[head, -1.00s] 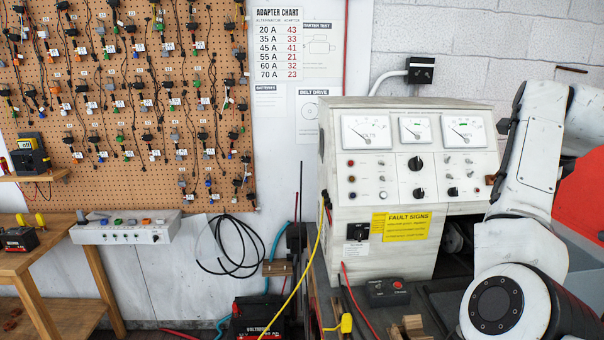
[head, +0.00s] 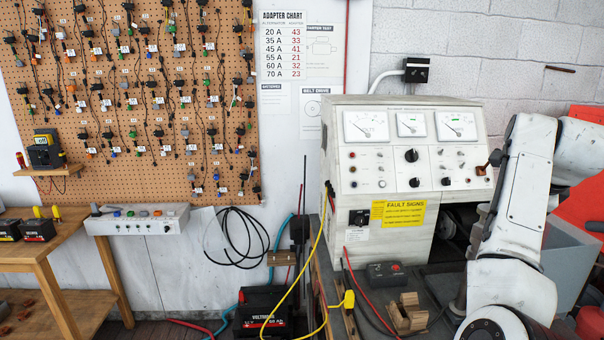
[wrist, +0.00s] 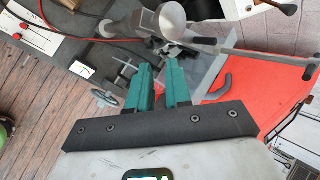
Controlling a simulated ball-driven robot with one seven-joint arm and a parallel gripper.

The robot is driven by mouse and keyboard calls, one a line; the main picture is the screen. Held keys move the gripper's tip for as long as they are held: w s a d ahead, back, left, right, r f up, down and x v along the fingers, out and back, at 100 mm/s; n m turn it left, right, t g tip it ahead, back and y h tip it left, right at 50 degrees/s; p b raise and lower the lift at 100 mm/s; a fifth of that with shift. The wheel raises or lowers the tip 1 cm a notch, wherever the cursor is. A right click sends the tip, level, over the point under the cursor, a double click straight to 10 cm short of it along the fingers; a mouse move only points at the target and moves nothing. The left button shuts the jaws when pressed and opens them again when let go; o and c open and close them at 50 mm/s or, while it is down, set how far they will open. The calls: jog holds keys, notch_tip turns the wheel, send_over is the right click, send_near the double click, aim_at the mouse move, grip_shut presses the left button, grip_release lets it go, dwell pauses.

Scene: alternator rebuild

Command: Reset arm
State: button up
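My arm (head: 522,190) stands at the right of the head view, in front of the right end of the white test bench, bent with its rounded lower joint at the bottom edge. My gripper is not visible in the head view. In the wrist view my gripper (wrist: 162,68) shows two teal fingers with a narrow gap between them and nothing held there. Beyond the fingers are a grey clamp-like fixture with a long handle (wrist: 255,62) and a small handwheel (wrist: 112,92). I cannot tell how far the fingertips are from them.
The white test bench (head: 370,200) with gauges stands on the worktop. A grey box with a red button (head: 388,274) and a wooden block (head: 407,314) lie in front. A white switch panel (head: 138,219) and a black battery (head: 262,312) are farther left. A red surface (wrist: 270,95) lies right of the fingers.

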jog(key=s+a+f+n+g, duration=0.15)
jog(key=s+f+n, duration=0.35)
jog(key=f, duration=0.5)
jog(key=s+a+f+n+g+b, duration=0.1)
jog(key=s+a+f+n, duration=0.15)
jog(key=s+f, duration=0.55)
jog(key=s+a+f+n+g, duration=0.15)
jog(key=s+f+n, duration=0.3)
jog(key=f, duration=0.65)
jog(key=s+a+f+n+y, duration=0.1)
jog(key=s+a+f+n, duration=0.3)
jog(key=s, duration=0.5)
jog(key=s+a+f+n+g, duration=0.1)
jog(key=s+a+f+n, duration=0.2)
jog(key=s+a, duration=0.3)
jog(key=s+a+f+n+g+y, duration=0.1)
jog(key=s+a+f+n, duration=0.3)
jog(key=s, duration=1)
jog(key=shift+s+a+f+n+y+b, duration=0.25)
jog(key=shift+a+f+b, duration=0.2)
jog(key=shift+a+f, duration=0.35)
jog(key=shift+d, duration=0.15)
